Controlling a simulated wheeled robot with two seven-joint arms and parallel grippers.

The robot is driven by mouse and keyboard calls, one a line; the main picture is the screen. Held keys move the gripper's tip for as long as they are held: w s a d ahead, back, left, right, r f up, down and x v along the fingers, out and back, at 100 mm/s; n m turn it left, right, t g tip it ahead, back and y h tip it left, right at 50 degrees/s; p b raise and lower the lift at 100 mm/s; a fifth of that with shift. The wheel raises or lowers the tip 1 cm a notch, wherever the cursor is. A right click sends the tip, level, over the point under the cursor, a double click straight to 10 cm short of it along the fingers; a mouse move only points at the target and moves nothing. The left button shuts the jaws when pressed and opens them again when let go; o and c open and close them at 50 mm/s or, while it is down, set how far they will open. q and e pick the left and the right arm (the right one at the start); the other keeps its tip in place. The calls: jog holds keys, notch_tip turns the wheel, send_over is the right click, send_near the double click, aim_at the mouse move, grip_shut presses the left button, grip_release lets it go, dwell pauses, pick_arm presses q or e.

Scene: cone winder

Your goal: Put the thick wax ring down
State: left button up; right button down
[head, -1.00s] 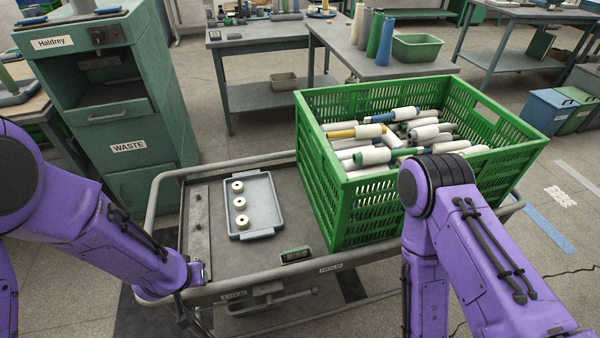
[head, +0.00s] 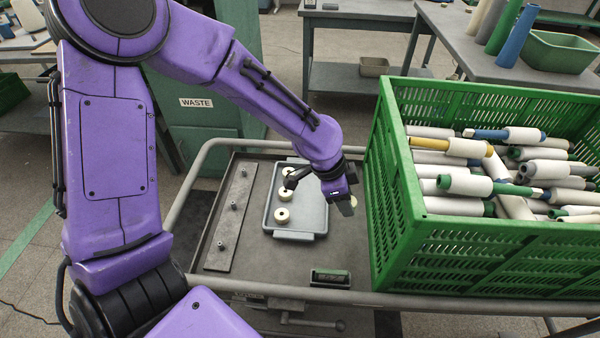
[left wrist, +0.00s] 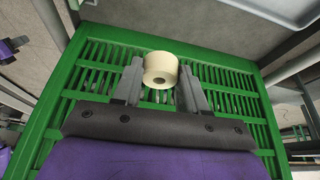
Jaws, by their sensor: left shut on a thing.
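My left gripper (head: 345,203) is above the cart at the right edge of the grey tray (head: 310,237). In the left wrist view, the thick wax ring (left wrist: 160,67), cream with a dark centre hole, sits between the fingers of the left gripper (left wrist: 160,82), which is shut on it. In the head view only a small pale bit of it shows at the fingers. Three cream rings lie in a column in the tray: a far one (head: 287,171), a middle one (head: 284,194), partly behind a dark part of my wrist, and a near one (head: 282,215). My right gripper is out of view.
A green crate (head: 480,262) of yarn cones stands close to the right of my gripper. A flat metal strip with pegs (head: 232,218) lies left of the tray. A small display box (head: 330,278) sits at the cart's front. Bare cart deck lies between tray and crate.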

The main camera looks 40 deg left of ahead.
pick_arm(q)
jog(key=shift+w+a+m, duration=0.15)
jog(key=shift+a+m, duration=0.1)
jog(key=shift+m, duration=0.15)
jog(key=w+a+f, duration=0.4)
jog(key=a, duration=0.4)
jog(key=b, duration=0.2)
send_over(316, 199)
jog(key=a, duration=0.1)
jog(key=f, duration=0.5)
jog(key=shift+s+f, duration=0.25)
jog(key=shift+s, duration=0.15)
notch_tip(316, 199, down, 3)
jog(key=shift+a+r, duration=0.1)
jog(key=shift+a, duration=0.05)
jog(key=shift+w+f, duration=0.1)
jog(key=shift+f, duration=0.15)
jog(key=shift+b, duration=0.3)
